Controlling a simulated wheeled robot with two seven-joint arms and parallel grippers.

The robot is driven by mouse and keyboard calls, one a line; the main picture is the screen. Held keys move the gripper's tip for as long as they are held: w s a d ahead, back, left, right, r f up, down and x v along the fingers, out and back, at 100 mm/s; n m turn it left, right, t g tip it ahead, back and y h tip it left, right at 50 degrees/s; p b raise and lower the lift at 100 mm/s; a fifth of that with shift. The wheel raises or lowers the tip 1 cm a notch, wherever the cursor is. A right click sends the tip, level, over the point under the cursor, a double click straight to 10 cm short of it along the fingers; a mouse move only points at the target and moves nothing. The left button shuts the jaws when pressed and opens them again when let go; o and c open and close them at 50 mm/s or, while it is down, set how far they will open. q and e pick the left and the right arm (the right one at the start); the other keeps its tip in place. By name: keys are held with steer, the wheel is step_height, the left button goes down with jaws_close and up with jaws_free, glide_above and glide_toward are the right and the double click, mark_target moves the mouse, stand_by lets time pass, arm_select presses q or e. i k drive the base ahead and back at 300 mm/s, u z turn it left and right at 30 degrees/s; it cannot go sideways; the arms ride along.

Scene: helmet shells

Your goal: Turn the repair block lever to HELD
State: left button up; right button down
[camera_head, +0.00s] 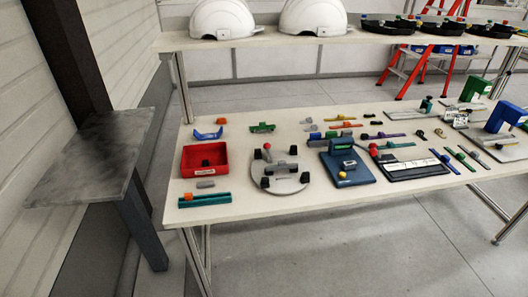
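A blue block fixture (362,176) lies on the table right of centre, with a raised blue-green block, a small white label (349,165) and a yellow knob (342,175) at its front. A red-tipped dark lever (373,147) stands at its right side. A round grey plate (284,187) to its left carries dark blocks and another red knob (267,147). I cannot tell which of these is the repair block, and no HELD marking is legible. Neither of my grippers is in view.
A red tray (184,162) and green-blue strips (203,200) lie at the table's left. A shelf (255,42) with white helmets (221,18) is behind.

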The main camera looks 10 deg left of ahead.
mark_target(266, 146)
steer(key=k, duration=0.65)
steer(key=u, duration=0.7)
steer(key=i, duration=1.3)
steer(key=z, duration=0.75)
